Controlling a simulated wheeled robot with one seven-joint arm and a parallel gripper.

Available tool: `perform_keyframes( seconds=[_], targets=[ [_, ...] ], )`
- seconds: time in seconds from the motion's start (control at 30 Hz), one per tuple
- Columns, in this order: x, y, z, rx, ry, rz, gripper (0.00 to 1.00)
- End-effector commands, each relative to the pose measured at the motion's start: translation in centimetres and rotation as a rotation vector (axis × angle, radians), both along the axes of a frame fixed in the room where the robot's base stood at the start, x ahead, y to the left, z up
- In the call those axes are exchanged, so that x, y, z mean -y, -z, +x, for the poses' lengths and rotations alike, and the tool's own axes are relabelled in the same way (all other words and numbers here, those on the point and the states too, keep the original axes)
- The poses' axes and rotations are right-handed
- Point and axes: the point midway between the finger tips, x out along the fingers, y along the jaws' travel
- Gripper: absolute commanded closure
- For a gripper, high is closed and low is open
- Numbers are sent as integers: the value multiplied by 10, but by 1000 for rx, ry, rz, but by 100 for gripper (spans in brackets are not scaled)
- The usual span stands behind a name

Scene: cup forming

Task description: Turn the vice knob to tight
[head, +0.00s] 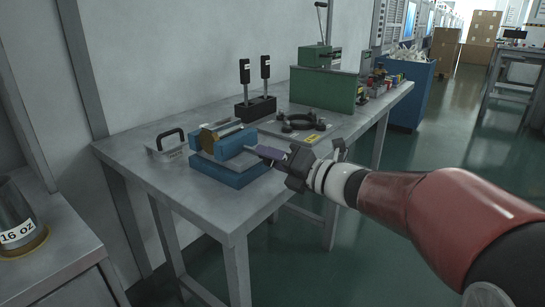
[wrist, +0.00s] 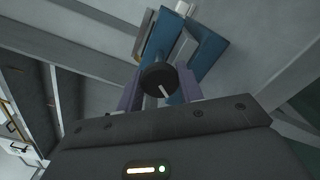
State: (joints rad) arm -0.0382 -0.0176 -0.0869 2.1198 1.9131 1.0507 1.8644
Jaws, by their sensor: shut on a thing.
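The blue vice (head: 230,172) stands near the front of the grey table, with a brown and grey block between its jaws. My gripper (head: 268,153) reaches in from the right at the vice's right-hand end. Its purple fingers lie on both sides of the round black vice knob (wrist: 157,78) in the wrist view, and it is shut on the knob. A white line on the knob's face slants toward the lower right. The vice's blue body (wrist: 208,48) shows behind the knob. In the head view my gripper hides the knob.
On the grey table (head: 210,212) a black-handled plate (head: 170,143) lies left of the vice. A black stand with two upright levers (head: 256,105), a black ring-shaped fixture (head: 301,121) and a green machine (head: 326,88) stand behind. The table's front right edge runs below my gripper.

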Motion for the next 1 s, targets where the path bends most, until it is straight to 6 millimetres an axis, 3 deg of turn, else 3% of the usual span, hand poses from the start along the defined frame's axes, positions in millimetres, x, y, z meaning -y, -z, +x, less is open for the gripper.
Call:
perform_keyframes(
  seconds=[0.7, 0.73, 0.9, 1.0],
  targets=[
    [0, 3, 0, -67, -1, 45, 86],
    [0, 3, 0, -67, -1, 45, 62],
    [0, 2, 0, -64, 0, 46, 41],
    [0, 1, 0, -63, 0, 46, 41]
  ],
)
